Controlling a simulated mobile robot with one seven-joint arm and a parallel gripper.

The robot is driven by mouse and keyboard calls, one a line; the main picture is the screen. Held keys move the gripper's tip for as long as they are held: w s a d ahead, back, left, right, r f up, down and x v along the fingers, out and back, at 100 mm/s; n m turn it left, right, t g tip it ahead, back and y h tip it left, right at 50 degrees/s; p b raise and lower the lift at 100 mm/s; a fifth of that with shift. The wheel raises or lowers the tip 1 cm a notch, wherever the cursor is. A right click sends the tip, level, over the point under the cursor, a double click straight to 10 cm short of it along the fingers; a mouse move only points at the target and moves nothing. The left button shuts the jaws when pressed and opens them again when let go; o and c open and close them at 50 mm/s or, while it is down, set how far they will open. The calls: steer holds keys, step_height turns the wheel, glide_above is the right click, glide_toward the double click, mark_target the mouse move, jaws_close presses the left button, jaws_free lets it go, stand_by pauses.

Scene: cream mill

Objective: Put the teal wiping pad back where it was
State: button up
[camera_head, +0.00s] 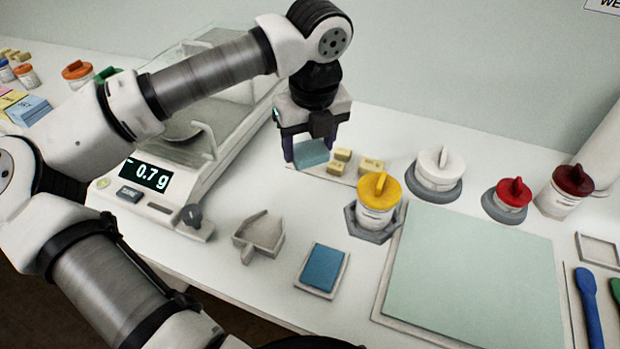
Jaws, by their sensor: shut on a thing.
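The teal wiping pad (312,153) is a flat light-teal block between the two fingers of my gripper (311,156). My gripper points down and is shut on the pad. A darker blue pad (323,266) lies in a small pale tray (302,284) at the front of the table.
A balance reading 0.7 g (146,174) stands left of my gripper. A grey scoop-shaped dish (262,236) lies in front. A yellow-lidded jar (378,199), a white-lidded jar (438,170) and a large pale-green mat (473,270) are to the right.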

mark_target(308, 194)
step_height(308, 194, down, 10)
steer(key=shift+r+p, duration=0.15)
steer(key=shift+p, duration=0.65)
steer(key=shift+f+b, duration=0.3)
steer(key=o, duration=0.9)
steer(key=r, duration=0.4)
steer(key=s+r+b, duration=0.1)
steer(key=r, duration=0.7)
steer(key=shift+s+d+r, duration=0.15)
steer(key=shift+s+d, duration=0.15)
